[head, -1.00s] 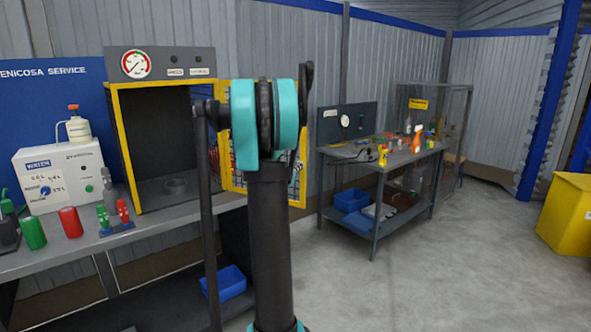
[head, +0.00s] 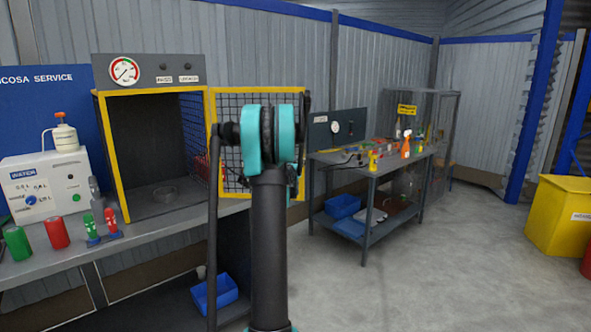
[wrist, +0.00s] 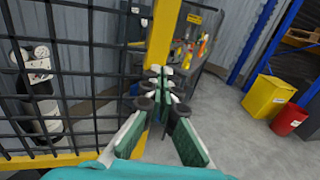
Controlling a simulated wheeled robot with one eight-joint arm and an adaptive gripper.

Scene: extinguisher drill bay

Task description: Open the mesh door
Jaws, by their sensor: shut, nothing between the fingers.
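The mesh door (head: 258,92) has a yellow frame and dark wire mesh. In the head view it stands swung out to the right of the yellow-edged cabinet (head: 119,160), whose front is open. My arm covers the middle of the door and hides my gripper there. In the wrist view the door's mesh (wrist: 90,65) fills the left side, with its yellow upright (wrist: 163,40) near the middle. My gripper (wrist: 158,88) is shut and empty, its fingertips overlapping that upright in the picture. I cannot tell whether they touch it.
A bench (head: 40,262) on the left carries a white dispenser (head: 45,185) and red and green cylinders. A workbench (head: 370,172) with spray bottles stands beyond the door. A yellow bin (head: 555,220) is at the far right. The floor between is clear.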

